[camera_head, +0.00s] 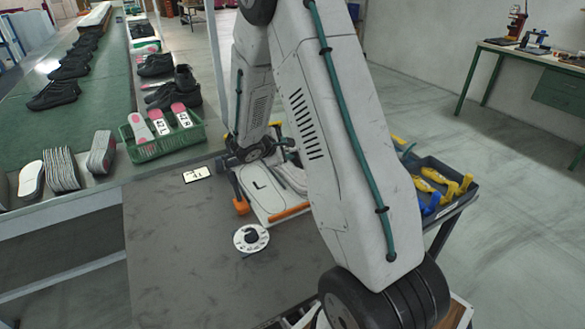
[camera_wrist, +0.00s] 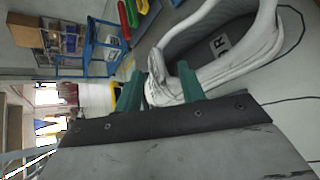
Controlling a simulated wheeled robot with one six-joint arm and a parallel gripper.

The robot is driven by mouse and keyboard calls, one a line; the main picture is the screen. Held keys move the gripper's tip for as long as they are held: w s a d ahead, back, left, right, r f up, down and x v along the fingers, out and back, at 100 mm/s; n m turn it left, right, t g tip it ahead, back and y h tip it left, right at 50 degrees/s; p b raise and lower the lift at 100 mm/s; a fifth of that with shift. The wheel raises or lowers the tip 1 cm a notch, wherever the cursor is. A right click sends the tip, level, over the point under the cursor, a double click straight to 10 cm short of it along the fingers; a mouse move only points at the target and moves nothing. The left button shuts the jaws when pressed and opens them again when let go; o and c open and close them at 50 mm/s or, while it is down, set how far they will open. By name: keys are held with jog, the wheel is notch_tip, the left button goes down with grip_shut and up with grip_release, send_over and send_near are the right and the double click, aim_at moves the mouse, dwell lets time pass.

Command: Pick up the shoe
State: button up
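A pale grey shoe (camera_wrist: 262,55) fills the upper right of the wrist view, its dark opening facing the camera. A label marked "R" shows inside it. My gripper (camera_wrist: 163,78) has two green fingers, one on each side of the shoe's nearest end. I see little or no gap between fingers and shoe, but cannot tell if they are pressed onto it. In the head view my arm hides the fingers, and I cannot make out the shoe for sure.
A dark grey tabletop (camera_head: 165,260) holds a round white marker (camera_head: 251,238), a small white card (camera_head: 196,174) and a white board marked "L" (camera_head: 258,186). A green basket (camera_head: 165,146) stands behind, beside the shoe conveyor (camera_head: 100,100). A dark bin of tools (camera_head: 462,198) is at right.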

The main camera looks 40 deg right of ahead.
jog(key=x, duration=0.5)
jog(key=shift+w+r, duration=0.1)
grip_shut()
jog(key=shift+r, duration=0.15)
jog(key=shift+r, duration=0.6)
notch_tip(320, 180, up, 2)
jog(key=shift+r, duration=0.2)
jog(key=s+a, duration=0.1)
jog(key=a, duration=0.7)
jog(key=s+a+r, duration=0.1)
jog(key=s+a, duration=0.1)
jog(key=a, duration=0.5)
jog(key=shift+s+a, duration=0.35)
jog(key=shift+r, duration=0.1)
